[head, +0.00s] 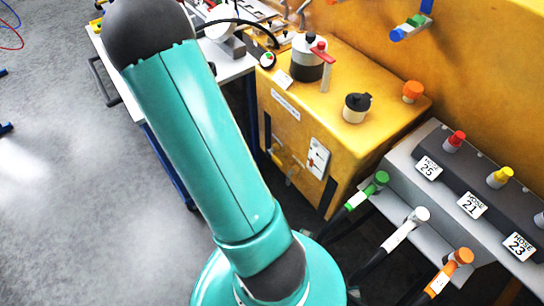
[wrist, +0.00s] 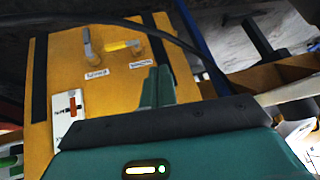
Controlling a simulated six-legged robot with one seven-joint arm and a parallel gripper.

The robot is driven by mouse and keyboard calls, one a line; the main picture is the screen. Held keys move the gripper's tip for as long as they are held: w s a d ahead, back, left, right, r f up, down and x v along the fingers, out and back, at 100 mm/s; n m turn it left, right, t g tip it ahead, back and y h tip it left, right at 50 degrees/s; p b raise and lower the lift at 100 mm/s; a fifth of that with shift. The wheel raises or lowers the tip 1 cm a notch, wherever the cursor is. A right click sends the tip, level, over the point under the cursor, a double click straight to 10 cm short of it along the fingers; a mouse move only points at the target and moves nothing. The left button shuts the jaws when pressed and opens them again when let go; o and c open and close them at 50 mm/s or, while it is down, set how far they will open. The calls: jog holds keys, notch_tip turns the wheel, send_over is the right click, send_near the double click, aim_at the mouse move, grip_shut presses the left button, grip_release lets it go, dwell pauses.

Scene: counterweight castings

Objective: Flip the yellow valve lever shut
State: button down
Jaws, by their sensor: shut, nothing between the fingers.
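The yellow valve lever (wrist: 120,45) is on the yellow cabinet face in the wrist view, lying roughly sideways with its grey pivot at its right end. A grey lever (wrist: 88,46) stands roughly upright to its left. Each has a small white label below. My gripper (wrist: 158,72) is shut and empty, its teal fingers in front of the cabinet face, below and right of the yellow lever in the picture. A gap shows between the fingertips and the lever. In the head view my teal arm hides my gripper, and the levers are hard to make out.
A white switch plate (wrist: 68,113) with an orange-red handle is on the same face. A dark cable (wrist: 170,38) crosses the upper wrist view. The yellow cabinet (head: 375,130) carries canisters on top. A hose rack (head: 405,180) with coloured connectors stands at right. Open floor (head: 60,210) lies left.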

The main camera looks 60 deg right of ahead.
jog(key=s+d+f+m+g, duration=0.2)
jog(key=s+f+g, duration=0.2)
jog(key=s, duration=0.5)
jog(key=shift+d, duration=0.25)
jog(key=shift+f, duration=0.15)
send_over(275, 159)
jog(key=s+a, duration=0.1)
jog(key=a, duration=0.1)
notch_tip(275, 159, down, 7)
notch_tip(275, 159, down, 4)
jog(key=shift+d+r, duration=0.15)
jog(key=shift+w, duration=0.1)
jog(key=shift+f+m+h, duration=0.25)
jog(key=shift+m+h, duration=0.05)
